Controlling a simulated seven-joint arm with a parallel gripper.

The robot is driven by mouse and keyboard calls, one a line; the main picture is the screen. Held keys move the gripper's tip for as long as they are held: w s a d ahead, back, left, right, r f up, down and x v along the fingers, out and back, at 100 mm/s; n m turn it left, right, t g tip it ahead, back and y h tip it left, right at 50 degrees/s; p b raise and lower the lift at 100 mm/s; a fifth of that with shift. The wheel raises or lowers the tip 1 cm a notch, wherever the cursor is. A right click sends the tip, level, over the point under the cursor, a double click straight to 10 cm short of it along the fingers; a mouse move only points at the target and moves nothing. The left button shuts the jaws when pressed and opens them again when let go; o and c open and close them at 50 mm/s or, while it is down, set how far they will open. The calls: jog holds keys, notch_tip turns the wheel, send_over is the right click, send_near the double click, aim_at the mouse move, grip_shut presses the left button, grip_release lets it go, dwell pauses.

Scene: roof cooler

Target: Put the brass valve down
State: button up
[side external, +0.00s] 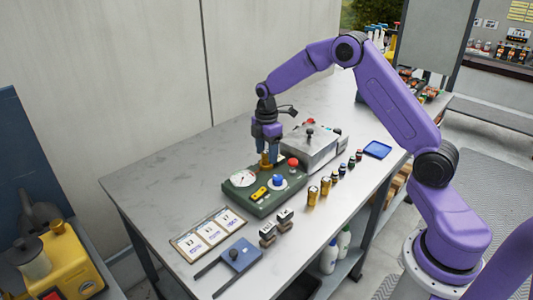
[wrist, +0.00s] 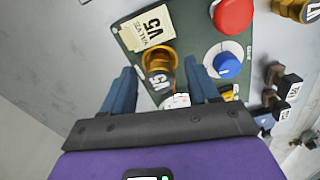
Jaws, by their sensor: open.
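The brass valve (side external: 265,161), marked V5 in the wrist view (wrist: 160,72), stands on the green panel (side external: 240,202), near its back edge. My gripper (side external: 268,157) is above the panel, pointing down. In the wrist view my gripper (wrist: 162,88) is open, with one blue finger on each side of the valve. A gap shows at the left finger; whether the right finger touches the valve I cannot tell. A VALVE V5 label (wrist: 147,29) lies beside the valve on the panel.
The panel also holds a red knob (side external: 293,163), a blue knob (side external: 279,181) and a white dial (side external: 243,178). A grey box (side external: 313,150) stands close behind at right. Brass cylinders (side external: 312,196) and small black-topped parts line the right.

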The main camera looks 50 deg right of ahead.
aim_at(267, 151)
notch_tip(267, 151, up, 12)
jog(key=s+a+r, duration=0.1)
jog(key=s+a, duration=0.4)
jog(key=a, duration=0.2)
jog(key=s+a+r+m, duration=0.1)
jog(key=s+a, duration=0.5)
jog(key=s, duration=0.5)
jog(key=s+d+f+m, duration=0.1)
jog(key=s+f+m, duration=0.1)
jog(key=s, duration=2)
jog(key=shift+d+f, duration=0.2)
jog(key=shift+f, duration=0.4)
